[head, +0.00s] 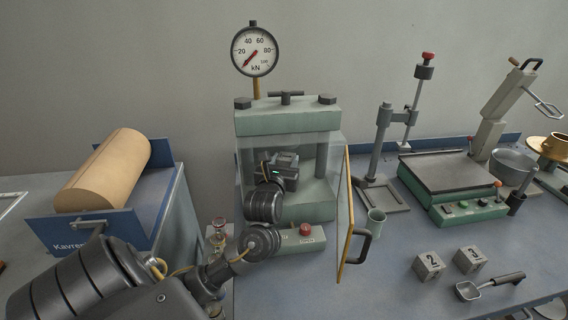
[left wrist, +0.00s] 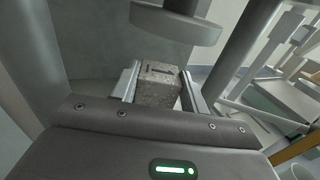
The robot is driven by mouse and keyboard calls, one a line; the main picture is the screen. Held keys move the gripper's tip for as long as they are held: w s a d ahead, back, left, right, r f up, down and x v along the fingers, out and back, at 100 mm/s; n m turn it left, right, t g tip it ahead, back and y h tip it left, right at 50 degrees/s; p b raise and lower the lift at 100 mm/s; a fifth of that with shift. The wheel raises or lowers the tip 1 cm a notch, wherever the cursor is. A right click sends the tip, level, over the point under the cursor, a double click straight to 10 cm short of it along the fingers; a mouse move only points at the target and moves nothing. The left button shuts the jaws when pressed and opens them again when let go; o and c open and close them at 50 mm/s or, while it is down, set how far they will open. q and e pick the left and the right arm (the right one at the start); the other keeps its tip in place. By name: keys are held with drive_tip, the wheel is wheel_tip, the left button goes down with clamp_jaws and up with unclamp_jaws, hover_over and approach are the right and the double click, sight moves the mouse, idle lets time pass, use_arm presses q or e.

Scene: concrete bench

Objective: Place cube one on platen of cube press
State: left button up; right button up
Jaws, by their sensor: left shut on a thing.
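The cube press (head: 290,122) is a green frame with a round gauge above it and its guard door (head: 345,215) swung open. My left gripper (head: 284,172) reaches inside the press from the front. In the left wrist view its two fingers stand on either side of cube one (left wrist: 158,88), a grey concrete block with a dark mark on top, and are shut on it. The round upper platen (left wrist: 178,22) hangs above the cube. The lower platen is hidden behind my gripper and the cube; I cannot tell whether the cube touches it. My right gripper is not in view.
Cubes marked 2 (head: 428,265) and 3 (head: 469,260) sit at the right, beside a metal scoop (head: 490,287). A green cup (head: 376,221) stands near the open door. A paper roll (head: 105,170) is at the left. Press columns flank my gripper closely.

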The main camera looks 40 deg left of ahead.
use_arm(q)
drive_tip(key=shift+s+r, duration=0.15)
drive_tip(key=shift+f, duration=0.2)
drive_tip(key=o, duration=1.2)
drive_tip(key=shift+c, duration=0.2)
